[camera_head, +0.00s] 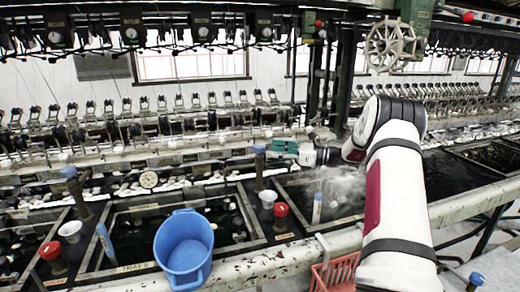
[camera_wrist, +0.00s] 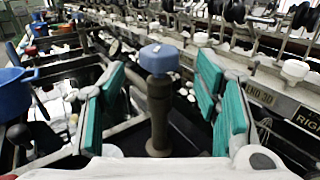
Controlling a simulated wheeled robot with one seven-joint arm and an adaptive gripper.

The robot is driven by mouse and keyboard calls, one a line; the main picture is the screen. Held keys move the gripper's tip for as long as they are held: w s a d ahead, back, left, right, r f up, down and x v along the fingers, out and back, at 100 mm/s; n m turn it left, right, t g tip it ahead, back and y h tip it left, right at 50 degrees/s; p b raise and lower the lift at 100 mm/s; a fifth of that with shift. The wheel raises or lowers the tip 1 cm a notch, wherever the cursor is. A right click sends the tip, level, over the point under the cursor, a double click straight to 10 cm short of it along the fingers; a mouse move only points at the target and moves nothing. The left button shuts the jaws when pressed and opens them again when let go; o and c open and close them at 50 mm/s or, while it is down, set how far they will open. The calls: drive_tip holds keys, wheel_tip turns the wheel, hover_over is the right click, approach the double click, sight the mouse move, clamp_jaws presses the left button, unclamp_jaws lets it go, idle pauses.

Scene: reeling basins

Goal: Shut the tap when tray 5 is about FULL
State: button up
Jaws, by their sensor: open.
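A tap post with a blue knob (camera_head: 259,149) stands at the back corner between two trays. In the wrist view the blue knob (camera_wrist: 160,58) tops a dark post (camera_wrist: 159,115) standing between my green-padded fingers, with gaps on both sides. My gripper (camera_head: 280,150) is open just right of the knob in the head view. A tray (camera_head: 137,268) with dark water has a front label reading TRAY, its number hard to read. A blue bucket covers part of it. Another tray (camera_head: 345,223) to its right is partly hidden by my arm and steam.
The blue bucket (camera_head: 184,250) sits at the front rim. Red-knobbed posts (camera_head: 281,212) (camera_head: 50,252), white cups (camera_head: 268,198) (camera_head: 70,231) and another blue-knobbed post (camera_head: 69,174) stand between trays. A red basket (camera_head: 336,273) hangs in front. Reeling machinery lines the back.

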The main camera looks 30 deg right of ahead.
sight(260, 148)
drive_tip(key=shift+x, duration=3)
drive_tip(key=c, duration=1.2)
